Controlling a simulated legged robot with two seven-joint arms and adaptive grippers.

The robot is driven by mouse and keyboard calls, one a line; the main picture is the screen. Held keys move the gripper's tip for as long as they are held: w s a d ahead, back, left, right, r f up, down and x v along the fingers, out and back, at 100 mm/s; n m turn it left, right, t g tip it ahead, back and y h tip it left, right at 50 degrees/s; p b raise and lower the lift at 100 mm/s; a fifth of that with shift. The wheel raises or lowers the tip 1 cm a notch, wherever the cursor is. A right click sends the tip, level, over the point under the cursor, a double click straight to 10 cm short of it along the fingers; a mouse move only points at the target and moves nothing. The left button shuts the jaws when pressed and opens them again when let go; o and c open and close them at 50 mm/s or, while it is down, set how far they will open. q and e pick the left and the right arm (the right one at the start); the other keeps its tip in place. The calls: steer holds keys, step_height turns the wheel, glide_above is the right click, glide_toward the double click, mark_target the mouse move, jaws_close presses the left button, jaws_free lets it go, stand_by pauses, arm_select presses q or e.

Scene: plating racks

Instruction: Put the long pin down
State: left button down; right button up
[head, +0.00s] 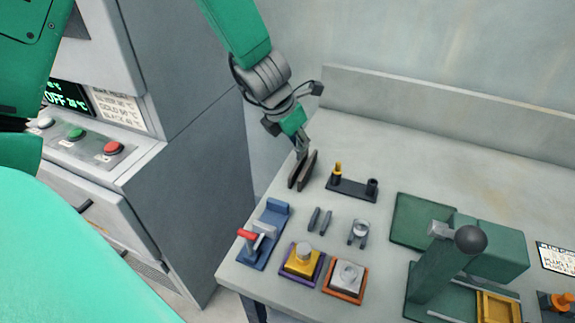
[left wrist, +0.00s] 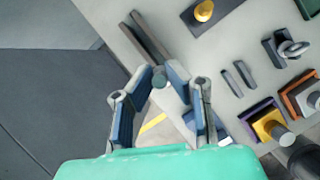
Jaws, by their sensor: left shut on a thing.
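My left gripper (head: 302,152) points down over the back left of the grey bench. In the left wrist view its two fingers (left wrist: 160,88) are closed around a small grey rounded end, which looks like the long pin (left wrist: 158,78). The pin's length is hidden, and I cannot pick it out in the head view. Two dark parallel bars (head: 308,172) stand just below the fingertips; they also show beyond the tips in the left wrist view (left wrist: 152,36). I cannot tell whether the pin touches them. My right gripper is not in view.
A dark base (head: 353,188) with a yellow peg stands right of the gripper. Nearer are two short grey bars (head: 319,220), a ring holder (head: 358,232), a blue fixture (head: 273,221) with a red handle, and two framed blocks. A green press (head: 437,265) stands right. The back bench is clear.

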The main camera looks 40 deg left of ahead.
mark_target(298, 160)
arm_select(q)
steer(key=f, duration=0.3)
steer(key=shift+w+d+f+b, duration=0.2)
steer(key=shift+d+f+b, duration=0.05)
steer(key=shift+b, duration=0.15)
steer(key=f, duration=0.1)
steer(key=f+b, duration=0.1)
steer(key=f, duration=0.1)
steer(key=shift+s+a, duration=0.15)
steer(key=shift+a, duration=0.05)
steer(key=shift+a+f, duration=0.1)
steer(key=shift+f, duration=0.2)
steer(key=shift+a, duration=0.1)
steer(key=c, duration=1.6)
jaws_free()
steer(key=shift+r, duration=0.1)
steer(key=shift+o, duration=0.2)
steer(key=shift+d, duration=0.3)
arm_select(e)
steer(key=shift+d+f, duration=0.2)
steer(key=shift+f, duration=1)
arm_select(q)
steer(key=shift+r, duration=0.15)
